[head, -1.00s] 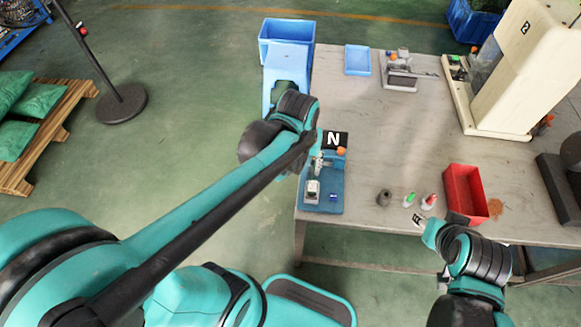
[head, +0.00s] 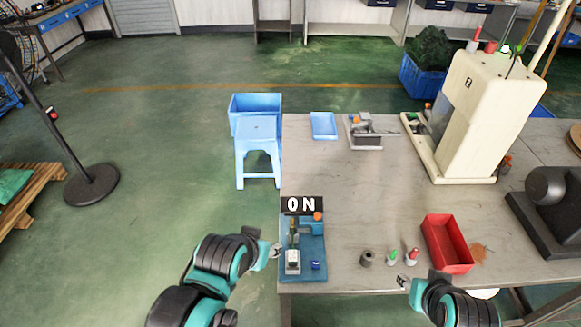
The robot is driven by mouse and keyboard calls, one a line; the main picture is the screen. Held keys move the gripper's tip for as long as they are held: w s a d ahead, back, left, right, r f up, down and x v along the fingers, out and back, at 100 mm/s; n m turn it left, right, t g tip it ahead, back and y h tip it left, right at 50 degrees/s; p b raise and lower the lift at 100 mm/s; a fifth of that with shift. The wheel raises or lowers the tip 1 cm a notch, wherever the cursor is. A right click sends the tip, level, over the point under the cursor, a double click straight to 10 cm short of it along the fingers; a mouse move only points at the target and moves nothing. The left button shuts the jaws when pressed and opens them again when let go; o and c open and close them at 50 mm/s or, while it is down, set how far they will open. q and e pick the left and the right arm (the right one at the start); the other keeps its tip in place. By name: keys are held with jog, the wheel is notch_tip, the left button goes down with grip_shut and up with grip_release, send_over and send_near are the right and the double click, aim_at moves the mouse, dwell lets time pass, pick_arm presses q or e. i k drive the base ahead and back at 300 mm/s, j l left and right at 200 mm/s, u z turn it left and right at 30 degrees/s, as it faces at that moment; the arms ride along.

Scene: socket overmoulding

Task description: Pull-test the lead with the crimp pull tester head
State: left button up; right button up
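The pull tester (head: 316,250) is a small blue bench fixture at the table's left edge, with an orange knob, a grey-white block and a black sign reading "ON". I cannot make out a lead in it. My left gripper (head: 276,250) is just left of the fixture, near the table edge, and appears apart from it. My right gripper (head: 402,281) is at the table's front edge, near the small bottles. Both grippers are too small here to tell whether their fingers are open or shut. Nothing is clearly visible in either one.
A dark grey cup (head: 367,260), a green-topped bottle (head: 392,258) and a red-topped bottle (head: 412,257) stand beside a red bin (head: 446,244). A blue tray (head: 324,125), a grey device (head: 368,132) and a cream machine (head: 476,120) stand farther back. The table's middle is clear.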

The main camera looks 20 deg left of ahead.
aim_at(316, 222)
jog(key=k+l+u, duration=0.55)
jog(key=k, duration=0.25)
jog(key=j, duration=0.05)
